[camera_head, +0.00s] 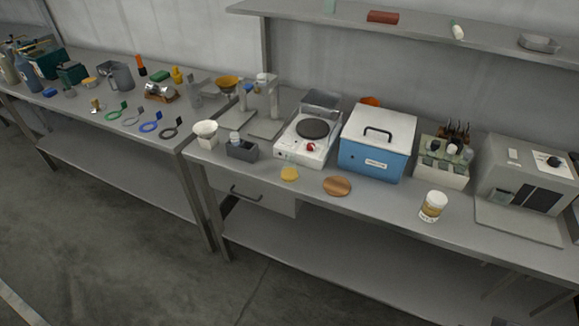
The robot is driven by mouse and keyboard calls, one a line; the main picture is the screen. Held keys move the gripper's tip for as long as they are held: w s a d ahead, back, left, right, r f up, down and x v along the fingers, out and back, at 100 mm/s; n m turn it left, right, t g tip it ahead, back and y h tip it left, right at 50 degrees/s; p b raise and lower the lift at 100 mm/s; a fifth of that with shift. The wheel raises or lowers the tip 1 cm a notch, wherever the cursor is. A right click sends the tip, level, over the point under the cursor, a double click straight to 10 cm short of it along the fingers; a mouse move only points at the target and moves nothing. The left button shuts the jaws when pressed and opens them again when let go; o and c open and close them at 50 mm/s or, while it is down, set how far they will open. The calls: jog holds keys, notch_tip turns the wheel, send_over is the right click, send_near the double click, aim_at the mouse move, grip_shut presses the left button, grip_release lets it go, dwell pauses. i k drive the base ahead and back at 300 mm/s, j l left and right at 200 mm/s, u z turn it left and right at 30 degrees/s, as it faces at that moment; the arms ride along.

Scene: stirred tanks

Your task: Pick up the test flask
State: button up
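I cannot tell for certain which item is the test flask. Small glass-like vessels show in the head view: a pale bottle (235,138) in a dark grey holder (242,152) on the right bench, and a clear vessel (195,92) near the right end of the left bench. Several small pale and dark-topped bottles (452,149) stand in a rack near the blue box. My gripper is not in view.
The right bench (385,205) also holds a hotplate (308,140), a blue box (376,145), a labelled jar (432,207), a copper disc (337,186) and a grey instrument (530,180). A wall shelf (400,28) hangs above. The floor in front is clear.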

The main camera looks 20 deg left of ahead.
aim_at(288, 174)
jog(key=i+j, duration=0.15)
jog(key=j, duration=0.3)
jog(key=i+j+u, duration=0.1)
jog(key=j, duration=0.4)
jog(key=i+j+u, duration=0.1)
jog(key=i+j, duration=0.15)
jog(key=j, duration=0.2)
jog(key=i+j, duration=0.2)
jog(key=j, duration=0.25)
jog(key=i+j+u, duration=0.1)
jog(key=j, duration=0.35)
jog(key=i+j, duration=0.35)
jog(key=i+j+u, duration=0.1)
jog(key=j, duration=0.4)
jog(key=i, duration=0.1)
